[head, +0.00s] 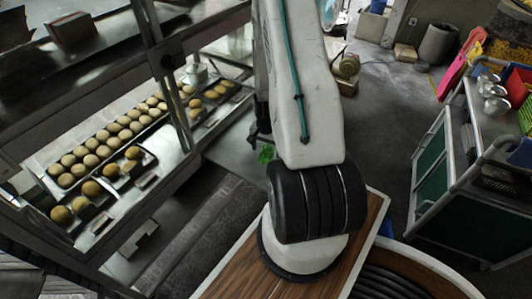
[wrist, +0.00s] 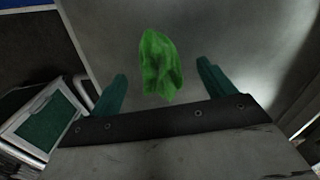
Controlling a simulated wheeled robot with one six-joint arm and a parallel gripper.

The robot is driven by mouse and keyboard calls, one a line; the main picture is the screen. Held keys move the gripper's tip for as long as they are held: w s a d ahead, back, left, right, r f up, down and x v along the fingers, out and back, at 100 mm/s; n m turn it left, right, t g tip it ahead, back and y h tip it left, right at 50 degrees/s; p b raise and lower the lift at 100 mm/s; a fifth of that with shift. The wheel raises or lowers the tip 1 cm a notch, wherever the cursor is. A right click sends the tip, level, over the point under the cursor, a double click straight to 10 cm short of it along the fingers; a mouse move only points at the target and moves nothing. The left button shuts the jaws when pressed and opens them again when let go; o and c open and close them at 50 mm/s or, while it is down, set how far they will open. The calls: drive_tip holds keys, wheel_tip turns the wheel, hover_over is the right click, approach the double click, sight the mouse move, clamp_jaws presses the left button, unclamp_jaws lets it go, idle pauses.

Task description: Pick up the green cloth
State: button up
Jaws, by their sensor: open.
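The green cloth (wrist: 161,66) lies crumpled on a grey metal surface (wrist: 215,30) in the wrist view. My gripper (wrist: 161,78) is open, with one green finger on each side of the cloth in the picture. The cloth appears between and slightly beyond the fingertips; I cannot tell how far below them it is. In the head view a small part of the green cloth (head: 266,153) shows just left of my arm. My arm hides the rest of it and most of the gripper.
Trays of round buns (head: 115,130) stand on the rack at left, behind a metal post (head: 165,70). A green-panelled cart (head: 440,165) with metal cups (head: 495,97) stands at right. Open grey floor (head: 395,100) lies between my arm and the cart.

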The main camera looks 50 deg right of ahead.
sight(266, 147)
drive_tip(key=c, duration=1.1)
drive_tip(key=shift+r, duration=0.7)
wheel_tip(266, 147, up, 2)
drive_tip(key=shift+r, duration=0.15)
drive_tip(key=s, duration=0.5)
drive_tip(key=s+r, duration=0.1)
drive_tip(key=s, duration=0.4)
drive_tip(key=s+a, duration=0.1)
drive_tip(key=s, duration=0.5)
drive_tip(key=shift+a+r, duration=0.1)
drive_tip(key=shift+r, duration=0.05)
